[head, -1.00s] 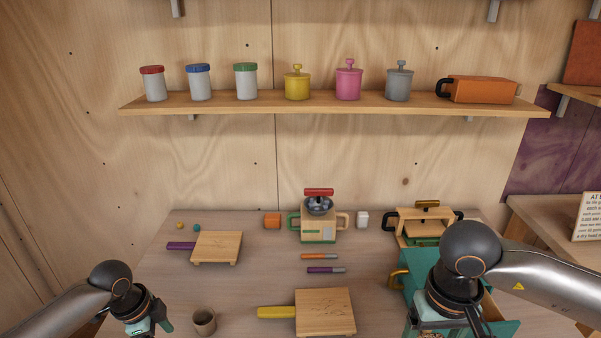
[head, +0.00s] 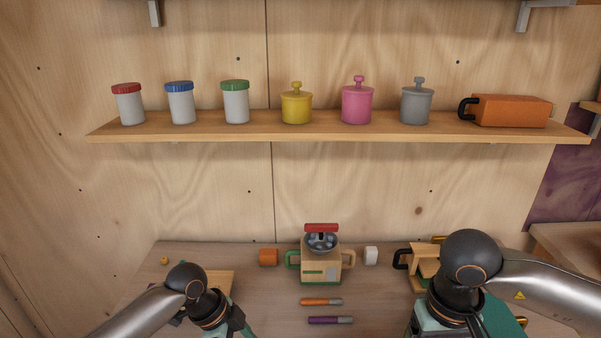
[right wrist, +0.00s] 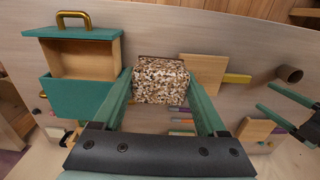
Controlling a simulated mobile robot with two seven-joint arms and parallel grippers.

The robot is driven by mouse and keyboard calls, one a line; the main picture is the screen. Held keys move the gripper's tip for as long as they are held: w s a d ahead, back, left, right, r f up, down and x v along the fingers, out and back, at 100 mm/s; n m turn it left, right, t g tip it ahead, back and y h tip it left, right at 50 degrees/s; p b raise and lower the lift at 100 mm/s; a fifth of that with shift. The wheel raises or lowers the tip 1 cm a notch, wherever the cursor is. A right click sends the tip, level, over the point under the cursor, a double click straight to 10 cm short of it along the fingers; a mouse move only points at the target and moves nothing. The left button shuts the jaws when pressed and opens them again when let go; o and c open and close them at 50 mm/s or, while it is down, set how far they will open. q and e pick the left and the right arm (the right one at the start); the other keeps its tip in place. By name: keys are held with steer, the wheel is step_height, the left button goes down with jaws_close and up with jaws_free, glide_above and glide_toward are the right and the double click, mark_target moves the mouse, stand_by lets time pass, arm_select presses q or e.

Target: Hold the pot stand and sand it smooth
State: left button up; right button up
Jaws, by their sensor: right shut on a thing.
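My right gripper (right wrist: 160,84) is shut on a brown-and-white speckled block (right wrist: 161,95), held between its teal fingers in the right wrist view. In the head view my right wrist hides the block. Two square wooden boards look like pot stands; I cannot tell which is meant. One, with a yellow handle (right wrist: 238,78), lies in the right wrist view. The other board (head: 221,279) is partly hidden behind my left wrist in the head view. My left gripper (right wrist: 285,108) is open near that board, its fingers apart and empty.
A teal drawer box (right wrist: 85,95) is beside my right gripper. A cup (right wrist: 289,74) stands beyond the yellow-handled board. A shelf (head: 330,133) with jars hangs above.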

arm_select(q)
steer(key=x, duration=0.4)
steer(key=shift+s, duration=0.15)
steer(key=b+x, duration=0.4)
steer(key=x, duration=0.1)
steer(key=shift+a+f, duration=0.1)
arm_select(e)
step_height(320, 180, down, 4)
steer(key=shift+f, duration=0.2)
arm_select(q)
steer(key=shift+b+x, duration=0.8)
steer(key=shift+b, duration=0.25)
arm_select(e)
steer(key=shift+f, duration=0.8)
arm_select(q)
jaws_close()
